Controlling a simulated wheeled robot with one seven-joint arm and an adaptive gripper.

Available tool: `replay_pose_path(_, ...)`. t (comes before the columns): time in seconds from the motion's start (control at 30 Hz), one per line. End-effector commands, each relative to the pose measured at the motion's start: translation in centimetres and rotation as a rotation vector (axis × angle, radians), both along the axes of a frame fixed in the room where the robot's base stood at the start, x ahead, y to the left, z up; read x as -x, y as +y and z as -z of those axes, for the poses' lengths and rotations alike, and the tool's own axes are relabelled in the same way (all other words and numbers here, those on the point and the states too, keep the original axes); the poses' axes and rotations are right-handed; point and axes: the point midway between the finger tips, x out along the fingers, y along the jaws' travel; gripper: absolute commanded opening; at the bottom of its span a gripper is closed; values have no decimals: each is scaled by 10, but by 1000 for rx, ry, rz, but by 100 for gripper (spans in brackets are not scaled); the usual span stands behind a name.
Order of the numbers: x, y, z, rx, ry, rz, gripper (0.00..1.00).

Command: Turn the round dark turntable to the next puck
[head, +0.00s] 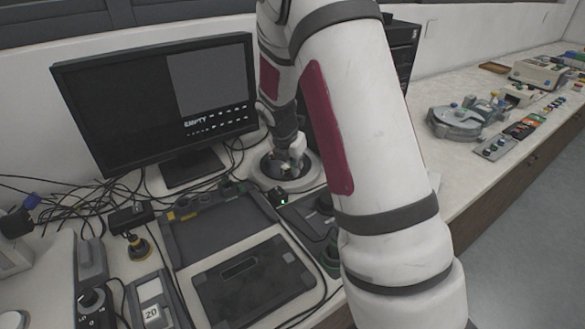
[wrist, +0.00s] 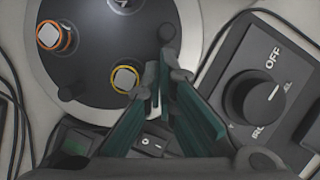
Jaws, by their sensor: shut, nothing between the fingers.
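The round dark turntable (wrist: 98,45) sits on a pale round base in the wrist view. In the head view the turntable (head: 272,168) is partly hidden by my gripper. It carries a puck with an orange ring (wrist: 53,37) at the left and a puck with a yellow ring (wrist: 125,78) near its lower edge. Short dark pegs stand near its rim, one at the upper right (wrist: 166,34) and one at the lower left (wrist: 72,92). My gripper (wrist: 164,78) is shut and empty at the lower right rim, close to the yellow-ringed puck. I cannot tell whether it touches a peg.
A box with a dark knob marked OFF (wrist: 257,96) stands close to the right of my gripper. A rocker switch (wrist: 150,143) lies below. A monitor (head: 160,100) reading EMPTY, cables and dark trays (head: 250,280) crowd the bench around the turntable.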

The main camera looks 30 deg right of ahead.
Motion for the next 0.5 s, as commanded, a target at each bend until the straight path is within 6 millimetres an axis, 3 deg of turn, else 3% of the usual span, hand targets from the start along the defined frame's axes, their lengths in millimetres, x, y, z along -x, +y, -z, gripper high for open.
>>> replay_pose_path(0.5, 1, -2, -1, -1, 1, -26, 0)
